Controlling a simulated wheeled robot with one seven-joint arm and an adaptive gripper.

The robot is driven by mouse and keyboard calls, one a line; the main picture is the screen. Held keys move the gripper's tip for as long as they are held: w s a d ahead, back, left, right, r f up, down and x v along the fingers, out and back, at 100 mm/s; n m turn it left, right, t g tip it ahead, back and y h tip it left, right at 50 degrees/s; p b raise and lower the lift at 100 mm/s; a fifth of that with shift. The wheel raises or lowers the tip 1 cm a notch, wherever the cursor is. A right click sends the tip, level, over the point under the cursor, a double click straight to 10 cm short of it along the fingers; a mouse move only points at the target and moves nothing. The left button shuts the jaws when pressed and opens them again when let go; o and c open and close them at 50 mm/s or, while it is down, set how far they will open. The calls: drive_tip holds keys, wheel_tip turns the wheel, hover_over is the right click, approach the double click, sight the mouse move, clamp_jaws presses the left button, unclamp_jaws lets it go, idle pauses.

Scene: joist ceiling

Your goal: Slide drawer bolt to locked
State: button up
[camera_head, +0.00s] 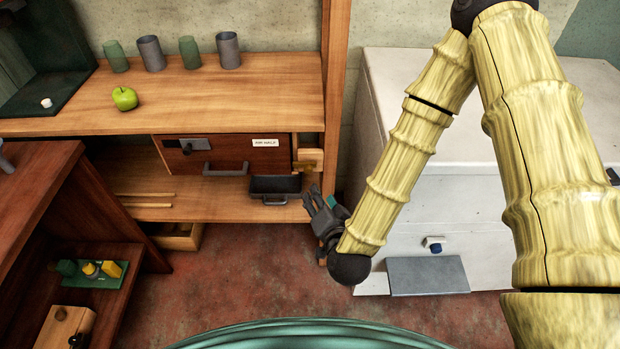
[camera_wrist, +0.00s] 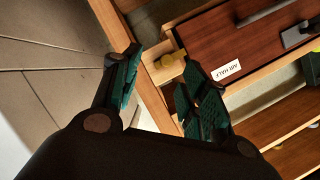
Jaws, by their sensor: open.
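The reddish-brown drawer front (camera_head: 230,160) sits under the wooden counter, with a grey bar handle (camera_head: 225,170) and a white label; it appears closed. At its right end is a pale wooden piece with a brass-yellow knob (camera_head: 308,163), which looks like the bolt. In the wrist view the knob (camera_wrist: 165,61) shows beyond and between my fingers, beside the drawer's edge. I cannot tell the bolt's exact position. My gripper (camera_head: 318,200) is open and empty, below and slightly right of the knob in the head view. In the wrist view its dark green finger pads (camera_wrist: 162,85) are apart, not touching the knob.
A wooden post (camera_head: 335,90) rises right of the drawer, close to my gripper. A dark open tray (camera_head: 275,188) lies on the shelf below. A white cabinet (camera_head: 470,130) stands right. Several cups and a green apple (camera_head: 125,98) stand on the counter.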

sight(309, 171)
drive_tip(key=shift+t, duration=0.3)
drive_tip(key=x, duration=0.3)
drive_tip(key=r+x, duration=0.1)
drive_tip(key=x, duration=0.7)
drive_tip(key=shift+w+a+r+p, duration=0.2)
drive_tip(key=shift+w+r+p, duration=0.1)
drive_tip(key=shift+w+p, duration=0.05)
drive_tip(key=shift+r, duration=0.1)
clamp_jaws()
